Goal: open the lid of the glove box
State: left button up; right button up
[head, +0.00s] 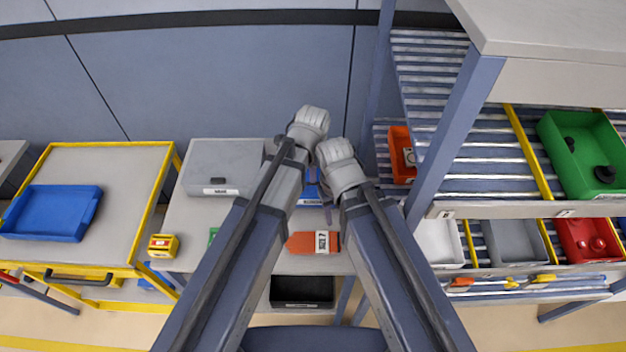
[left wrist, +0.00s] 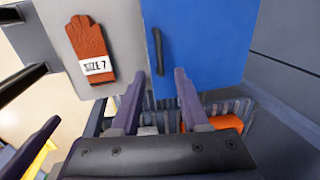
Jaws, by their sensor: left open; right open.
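The glove box (head: 313,190) is blue with a white label and stands on the bench, mostly hidden between my forearms in the head view. In the left wrist view its blue lid (left wrist: 205,40) fills the upper right and looks closed, with a dark bar handle (left wrist: 157,52). My left gripper (left wrist: 159,78) is open; its fingertips straddle the line of the handle's lower end, and I cannot tell whether they touch. My right gripper (head: 327,208) is open and empty, partly hidden by its wrist, near the box's front edge.
An orange glove (head: 302,243) labelled size 7 lies in front of the box. A grey case (head: 222,168) stands at left on the bench. A roller rack (head: 455,130) with bins and an upright post is close on the right. A black bin (head: 302,291) sits below.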

pick_arm(q)
jog(key=f+b, duration=0.3)
jog(key=w+f+b, duration=0.1)
jog(key=f+b, duration=0.2)
jog(key=f, duration=0.1)
jog(key=shift+w+f+b, duration=0.1)
jog(key=shift+w+b, duration=0.1)
jog(key=shift+b, duration=0.15)
grip_shut()
dwell(1.1)
